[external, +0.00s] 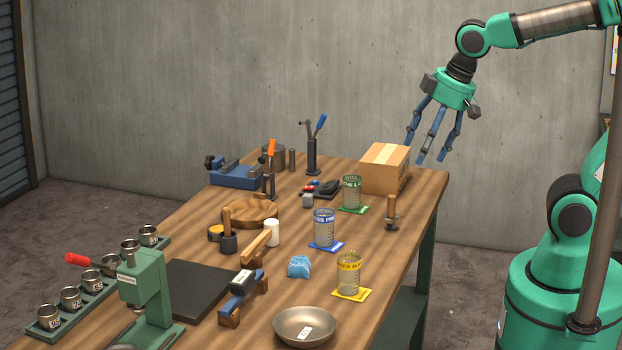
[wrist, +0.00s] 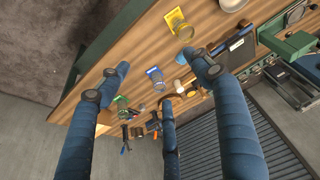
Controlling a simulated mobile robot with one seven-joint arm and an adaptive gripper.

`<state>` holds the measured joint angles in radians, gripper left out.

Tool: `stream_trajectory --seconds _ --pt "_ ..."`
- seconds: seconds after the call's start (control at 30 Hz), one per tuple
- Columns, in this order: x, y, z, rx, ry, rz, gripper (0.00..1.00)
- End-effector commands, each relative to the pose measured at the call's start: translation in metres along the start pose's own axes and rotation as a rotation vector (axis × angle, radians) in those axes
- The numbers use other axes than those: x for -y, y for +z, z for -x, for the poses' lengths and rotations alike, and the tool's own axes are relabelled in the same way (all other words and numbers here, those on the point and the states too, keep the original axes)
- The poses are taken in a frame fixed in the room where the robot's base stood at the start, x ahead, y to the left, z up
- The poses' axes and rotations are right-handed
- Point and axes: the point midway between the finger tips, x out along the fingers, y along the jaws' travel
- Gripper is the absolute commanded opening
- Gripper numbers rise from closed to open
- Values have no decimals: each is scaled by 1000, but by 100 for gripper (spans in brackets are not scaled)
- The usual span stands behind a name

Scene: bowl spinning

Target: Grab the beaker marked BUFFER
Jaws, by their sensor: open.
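A clear beaker with a yellow band (external: 349,274) stands upright on a yellow card (external: 352,294) near the table's right edge; its partly visible lettering looks like BUFFER. It also shows at the top of the wrist view (wrist: 185,32). A blue-banded beaker (external: 324,230) stands on a blue card, and a green-banded beaker (external: 352,192) on a green card farther back. My three-fingered gripper (external: 428,150) is open and empty, raised at the far right end of the table, above and beyond the cardboard box and well away from the yellow-banded beaker.
The cardboard box (external: 384,169) stands below and left of my gripper. A small wooden-topped tool (external: 391,212) stands near the right edge. A metal bowl (external: 304,327) is in front of the yellow-banded beaker, and a blue crumpled item (external: 299,267) lies to its left.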

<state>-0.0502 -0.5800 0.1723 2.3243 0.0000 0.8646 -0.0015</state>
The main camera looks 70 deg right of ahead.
Motion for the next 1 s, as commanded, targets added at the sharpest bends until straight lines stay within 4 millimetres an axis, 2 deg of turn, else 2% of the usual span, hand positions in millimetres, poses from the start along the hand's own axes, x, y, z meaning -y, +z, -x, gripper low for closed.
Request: stream_trajectory --seconds 0.2,0.43,0.7,0.83,1.0 --pt "16 -41 -46 102 -12 37 65" --pt "36 -70 -108 202 -20 76 65" --pt "61 -81 -187 309 -25 119 65" --pt "68 -80 -213 341 -26 132 65" --pt "72 -78 -228 359 -26 139 65"
